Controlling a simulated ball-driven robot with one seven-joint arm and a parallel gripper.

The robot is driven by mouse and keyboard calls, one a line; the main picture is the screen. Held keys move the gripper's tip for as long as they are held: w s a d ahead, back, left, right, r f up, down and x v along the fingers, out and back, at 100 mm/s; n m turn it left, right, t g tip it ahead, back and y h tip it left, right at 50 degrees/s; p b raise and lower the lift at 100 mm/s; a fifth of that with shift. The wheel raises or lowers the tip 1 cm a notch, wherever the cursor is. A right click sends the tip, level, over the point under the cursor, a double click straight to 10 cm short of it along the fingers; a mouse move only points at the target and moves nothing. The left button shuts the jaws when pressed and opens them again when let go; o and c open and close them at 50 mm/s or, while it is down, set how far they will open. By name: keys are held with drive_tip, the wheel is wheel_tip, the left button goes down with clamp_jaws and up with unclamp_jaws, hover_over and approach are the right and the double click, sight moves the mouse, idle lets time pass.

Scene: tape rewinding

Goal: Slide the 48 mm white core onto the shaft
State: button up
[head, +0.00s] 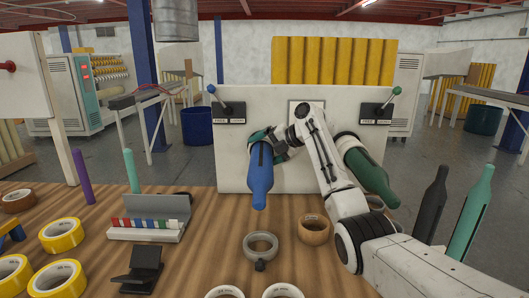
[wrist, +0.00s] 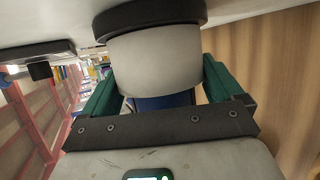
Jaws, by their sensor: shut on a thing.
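The white core (wrist: 155,62) is between the two green fingers of my gripper (wrist: 158,78) in the wrist view, and the gripper is shut on it. The core is around the blue shaft (wrist: 165,102), which shows below its near end. The core's far end is at a dark round flange (wrist: 150,18); I cannot tell whether they touch. In the head view the blue shaft (head: 261,178) points toward me from the left side of the white panel (head: 310,110). My gripper (head: 265,138) is at its root. The core is hidden there.
A green shaft (head: 368,170) sticks out of the panel's right side, behind my arm. A grey holder (head: 147,232) with coloured pieces stands at left.

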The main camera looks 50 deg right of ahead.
drive_tip(key=shift+f, duration=0.1)
idle(0.4)
drive_tip(key=o, duration=0.7)
drive_tip(key=v, duration=1.1)
